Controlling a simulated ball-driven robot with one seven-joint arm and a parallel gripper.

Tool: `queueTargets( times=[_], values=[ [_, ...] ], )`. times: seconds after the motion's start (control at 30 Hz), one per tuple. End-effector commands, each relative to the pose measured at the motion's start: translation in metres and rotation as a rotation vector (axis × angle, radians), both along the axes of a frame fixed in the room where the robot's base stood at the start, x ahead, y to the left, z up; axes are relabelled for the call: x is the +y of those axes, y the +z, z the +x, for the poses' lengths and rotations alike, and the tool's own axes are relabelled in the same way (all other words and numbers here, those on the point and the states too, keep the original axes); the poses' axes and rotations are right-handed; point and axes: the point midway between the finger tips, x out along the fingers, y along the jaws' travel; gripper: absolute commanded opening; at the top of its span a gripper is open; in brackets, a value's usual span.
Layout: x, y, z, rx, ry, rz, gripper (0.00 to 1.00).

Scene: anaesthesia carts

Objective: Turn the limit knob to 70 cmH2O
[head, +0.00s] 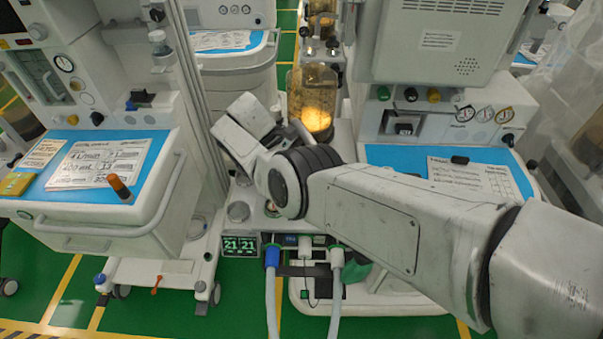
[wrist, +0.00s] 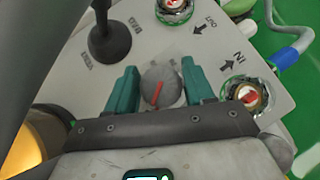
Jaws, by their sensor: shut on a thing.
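The limit knob (wrist: 159,88) is a round grey knob with a red pointer line, on a light grey panel (wrist: 75,80) in the wrist view. The scale around the knob is too blurred and too covered to read. In the head view my arm hides the knob and the fingertips.
A black lever (wrist: 109,40) stands left of the knob. Ports with red-marked centres sit at the top (wrist: 173,7) and at the right (wrist: 247,95), by the OUT and IN arrows. A glowing amber canister (head: 314,97) stands behind my arm. Hoses (head: 271,290) hang in front.

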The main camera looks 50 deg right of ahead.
Motion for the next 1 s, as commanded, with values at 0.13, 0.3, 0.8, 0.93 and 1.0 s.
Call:
queueTargets(
  times=[0.13,0.3,0.8,0.93,1.0],
  values=[
    [-0.0005,0.0002,0.0006,-0.002,-0.028,-0.001,0.22],
    [0.0,0.0001,0.0007,-0.003,-0.04,-0.001,0.22],
    [0.0,-0.0001,0.0006,-0.003,-0.039,0.0,0.71],
    [0.0001,-0.0001,0.0004,-0.002,-0.039,0.0,0.74],
    [0.0001,-0.0002,0.0003,-0.002,-0.039,0.0,0.74]
  ],
)
